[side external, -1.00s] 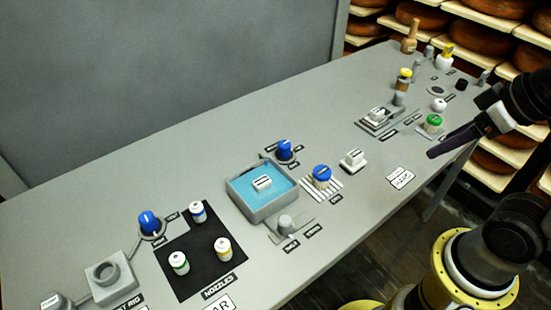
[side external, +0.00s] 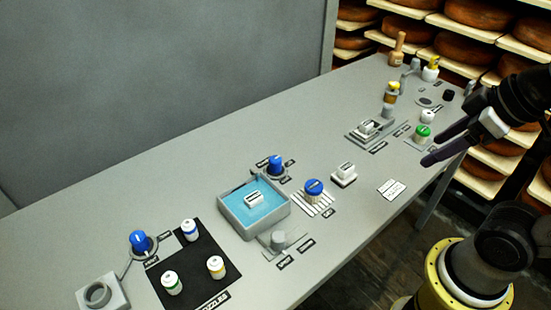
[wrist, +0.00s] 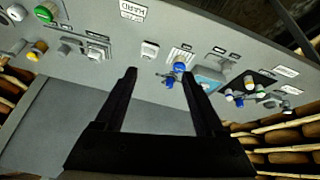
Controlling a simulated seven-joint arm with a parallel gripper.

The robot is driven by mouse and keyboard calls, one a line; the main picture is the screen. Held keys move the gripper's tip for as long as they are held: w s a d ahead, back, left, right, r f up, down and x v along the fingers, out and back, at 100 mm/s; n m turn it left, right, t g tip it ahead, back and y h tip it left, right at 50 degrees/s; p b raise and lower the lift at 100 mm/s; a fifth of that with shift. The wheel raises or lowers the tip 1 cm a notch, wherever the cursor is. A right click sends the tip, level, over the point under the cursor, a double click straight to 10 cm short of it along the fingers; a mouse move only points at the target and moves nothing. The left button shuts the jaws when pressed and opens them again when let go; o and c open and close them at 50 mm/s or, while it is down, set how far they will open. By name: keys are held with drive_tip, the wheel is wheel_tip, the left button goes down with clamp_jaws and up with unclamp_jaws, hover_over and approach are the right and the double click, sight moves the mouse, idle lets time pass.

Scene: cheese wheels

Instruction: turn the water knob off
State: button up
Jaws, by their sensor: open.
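A blue knob (side external: 275,165) stands on a grey base with small dark labels, behind the blue-filled basin (side external: 224,220). A second blue knob (side external: 142,242) stands to the left, beside the black nozzle mat (side external: 160,293). The labels are too small to tell which knob is for water. My gripper (side external: 433,148) is open and empty above the right part of the table, well apart from both knobs. In the wrist view its two fingers (wrist: 158,72) are spread, and a blue knob (wrist: 169,83) shows between them, farther off.
A blue-topped round piece (side external: 314,188) stands on a striped pad, with a white block (side external: 344,174) beside it. A grey knob (side external: 278,240) stands in front of the basin. Several bottles crowd the far right end.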

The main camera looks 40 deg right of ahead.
drive_tip(key=w+r+n, duration=0.5)
drive_tip(key=w+r, duration=0.2)
drive_tip(key=n+g, duration=0.6)
drive_tip(key=n, duration=0.2)
hover_over(276, 158)
wheel_tip(276, 158, down, 16)
drive_tip(key=r, duration=0.1)
wheel_tip(276, 158, down, 13)
drive_tip(key=shift+f, duration=0.1)
drive_tip(key=shift+c, duration=0.4)
clamp_jaws()
